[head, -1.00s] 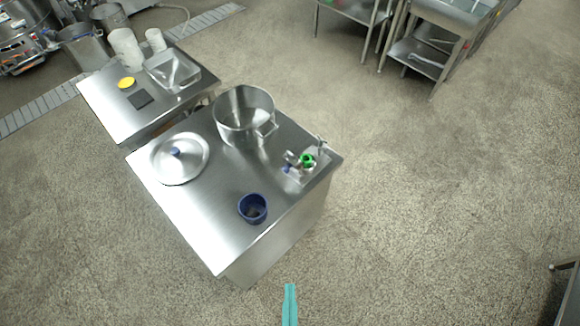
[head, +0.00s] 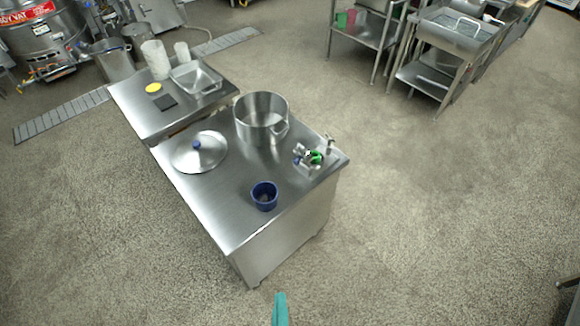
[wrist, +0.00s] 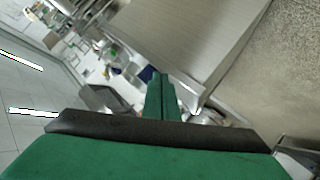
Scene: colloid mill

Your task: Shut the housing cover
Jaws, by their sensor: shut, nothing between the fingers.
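I cannot make out a housing cover or a colloid mill for certain in either view. A small metal fitting with green and blue parts (head: 309,157) sits at the right corner of the near steel table (head: 222,214). My gripper (head: 280,296) shows as teal fingers at the bottom edge of the head view, in front of the table and apart from everything on it. In the wrist view, its two green fingers (wrist: 159,77) are together with nothing between them. That view is tilted, and small things in it are hard to name.
The near table holds a steel pot (head: 262,117), a domed lid (head: 198,152) and a blue cup (head: 264,196). A lower table (head: 135,112) adjoins it. A large vat (head: 42,42) stands far left, steel racks (head: 440,60) upper right. Floor is open to the right.

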